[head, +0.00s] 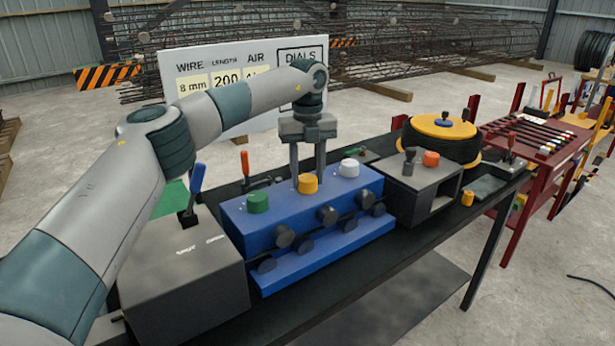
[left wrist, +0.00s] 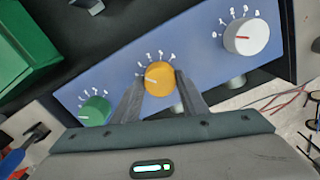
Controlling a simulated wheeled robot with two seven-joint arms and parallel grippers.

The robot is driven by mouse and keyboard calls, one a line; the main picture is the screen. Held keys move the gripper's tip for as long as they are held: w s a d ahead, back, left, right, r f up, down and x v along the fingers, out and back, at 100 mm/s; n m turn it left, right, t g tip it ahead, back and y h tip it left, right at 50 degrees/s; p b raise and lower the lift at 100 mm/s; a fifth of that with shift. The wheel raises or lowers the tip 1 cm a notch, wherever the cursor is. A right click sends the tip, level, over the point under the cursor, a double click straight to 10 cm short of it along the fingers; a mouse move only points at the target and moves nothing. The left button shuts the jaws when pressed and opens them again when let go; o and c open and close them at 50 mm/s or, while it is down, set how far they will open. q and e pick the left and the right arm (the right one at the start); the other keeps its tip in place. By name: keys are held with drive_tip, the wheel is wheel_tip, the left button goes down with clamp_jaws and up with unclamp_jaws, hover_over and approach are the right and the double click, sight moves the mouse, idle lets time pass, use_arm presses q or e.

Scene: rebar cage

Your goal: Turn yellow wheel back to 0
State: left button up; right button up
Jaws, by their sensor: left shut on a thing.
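The yellow wheel (head: 308,183) stands on top of the blue box (head: 345,205), between a green wheel (head: 258,201) and a white wheel (head: 349,167). My left gripper (head: 308,176) points straight down and is shut on the yellow wheel, one finger on each side. In the left wrist view the yellow wheel (left wrist: 159,79) sits between the fingers (left wrist: 158,84). The numbers are too small to read surely. My right gripper is not in view.
A grey box with a blue lever (head: 197,180) stands left of the blue box. A grey box with a red button (head: 431,158) stands to the right. Black rollers (head: 327,214) line the blue box's front. A sign (head: 245,85) stands behind.

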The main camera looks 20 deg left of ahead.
use_arm(q)
drive_tip(key=n, duration=0.3)
drive_tip(key=shift+b, duration=0.35)
drive_tip(key=shift+r+n, duration=0.1)
drive_tip(key=shift+n, duration=0.5)
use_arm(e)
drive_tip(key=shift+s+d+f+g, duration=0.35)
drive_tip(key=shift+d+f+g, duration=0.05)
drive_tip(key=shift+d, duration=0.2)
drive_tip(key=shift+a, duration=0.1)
use_arm(q)
drive_tip(key=o, duration=1)
drive_tip(key=shift+o, duration=0.2)
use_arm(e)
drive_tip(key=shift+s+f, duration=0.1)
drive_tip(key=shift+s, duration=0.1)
